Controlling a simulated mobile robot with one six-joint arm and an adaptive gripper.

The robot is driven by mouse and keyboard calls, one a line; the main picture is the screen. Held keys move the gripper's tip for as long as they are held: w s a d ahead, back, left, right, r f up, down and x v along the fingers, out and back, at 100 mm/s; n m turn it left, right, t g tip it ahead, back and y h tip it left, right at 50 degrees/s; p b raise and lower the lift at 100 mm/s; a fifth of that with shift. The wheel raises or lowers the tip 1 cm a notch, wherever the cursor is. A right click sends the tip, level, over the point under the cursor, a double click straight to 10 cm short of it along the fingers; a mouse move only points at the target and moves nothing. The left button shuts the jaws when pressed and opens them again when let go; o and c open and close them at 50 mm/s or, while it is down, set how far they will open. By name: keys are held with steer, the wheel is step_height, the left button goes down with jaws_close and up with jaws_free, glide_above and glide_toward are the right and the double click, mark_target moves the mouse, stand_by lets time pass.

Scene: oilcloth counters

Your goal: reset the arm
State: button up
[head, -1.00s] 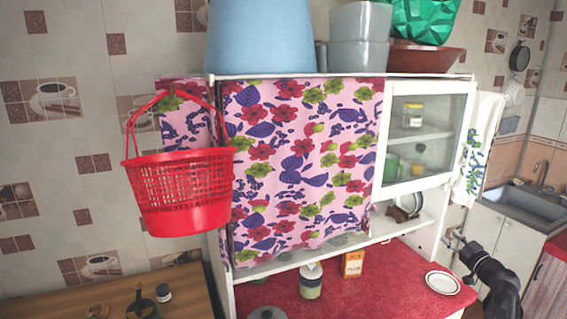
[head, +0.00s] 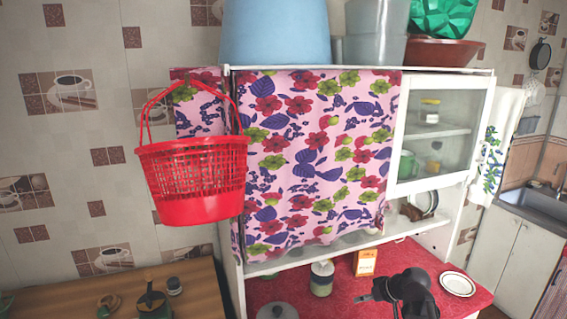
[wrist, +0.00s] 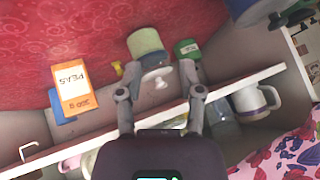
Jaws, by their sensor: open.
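My gripper (head: 374,295) is in the head view at the bottom right, in front of the red counter of the white cabinet. In the wrist view my gripper (wrist: 160,93) shows with its two fingers apart and nothing between them. Beyond the fingers are the cabinet's shelf edge and items on the red cloth. An orange PEAS box (head: 365,262) stands on the counter, left of and behind my arm; it also shows in the wrist view (wrist: 72,90). A jar with a pale lid (head: 322,278) stands to its left.
A small plate (head: 457,283) lies at the counter's right. A red basket (head: 196,183) hangs at the cabinet's left side. A wooden table (head: 200,290) is at lower left, a sink (head: 535,205) at far right.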

steer(key=s+a+f+m+g+h, duration=0.1)
steer(key=s+a+f, duration=0.1)
steer(key=s, duration=0.1)
steer(key=s+a+f+m+g+h, duration=0.1)
steer(key=s+a+f+g+h, duration=0.1)
steer(key=s, duration=0.2)
steer(key=s+a+f+m+g+h+b, duration=0.1)
steer(key=s+a+f+g+h, duration=0.1)
steer(key=s, duration=0.1)
steer(key=shift+s+a, duration=0.2)
steer(key=shift+a, duration=0.15)
steer(key=shift+s+m+h, duration=0.5)
steer(key=shift+s+h, duration=0.1)
steer(key=shift+h, duration=0.1)
